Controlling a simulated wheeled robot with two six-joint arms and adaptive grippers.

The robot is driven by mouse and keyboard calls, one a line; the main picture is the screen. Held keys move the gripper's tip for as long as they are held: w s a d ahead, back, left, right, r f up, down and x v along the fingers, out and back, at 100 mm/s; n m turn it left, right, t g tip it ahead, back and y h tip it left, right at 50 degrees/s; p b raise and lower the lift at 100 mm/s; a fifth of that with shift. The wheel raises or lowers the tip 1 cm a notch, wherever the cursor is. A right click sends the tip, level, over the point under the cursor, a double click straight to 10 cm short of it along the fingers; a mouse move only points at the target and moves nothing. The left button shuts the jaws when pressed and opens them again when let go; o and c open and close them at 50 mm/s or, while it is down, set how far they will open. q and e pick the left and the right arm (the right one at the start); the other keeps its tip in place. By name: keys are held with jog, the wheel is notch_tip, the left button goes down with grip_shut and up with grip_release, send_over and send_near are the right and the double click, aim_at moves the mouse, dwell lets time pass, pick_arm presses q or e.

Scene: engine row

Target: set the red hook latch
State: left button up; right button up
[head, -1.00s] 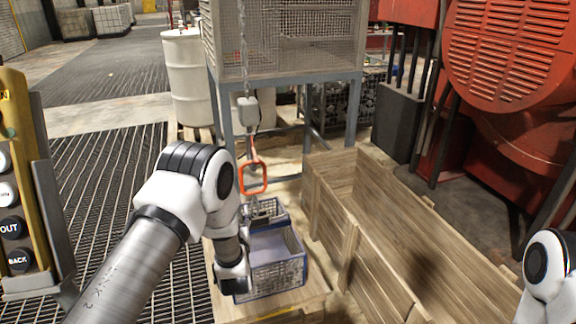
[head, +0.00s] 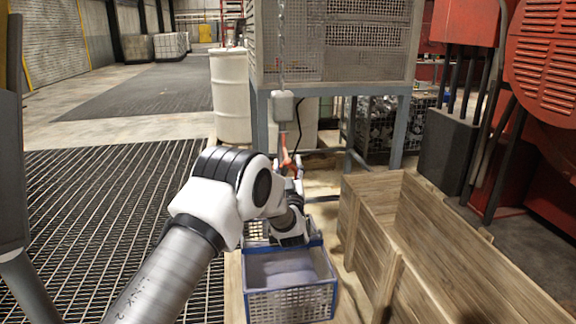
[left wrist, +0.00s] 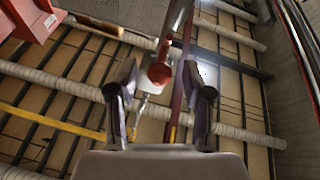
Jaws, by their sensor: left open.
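The red hook latch (head: 287,158) hangs below a grey block (head: 283,106) on a chain (head: 281,45), in front of the wire-mesh cage. My left gripper (head: 291,168) is up at the latch's lower part, partly hidden behind my wrist. In the left wrist view, looking upward, the two fingers of my left gripper (left wrist: 160,68) are apart. A red part of the latch (left wrist: 160,73) shows between the fingertips. I cannot tell whether they touch it. My right gripper is out of view.
A blue crate (head: 290,304) stands on the floor boards below the latch. A long wooden box (head: 362,232) lies to the right. The mesh cage (head: 345,45) stands on a steel frame behind, with a white drum (head: 230,97) at its left. Floor grating lies open at left.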

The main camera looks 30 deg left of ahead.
pick_arm(q)
jog(key=shift+w+a+r, duration=0.2)
jog(key=shift+w+a, duration=0.05)
jog(key=shift+w, duration=0.3)
grip_shut()
jog(key=shift+r, duration=0.1)
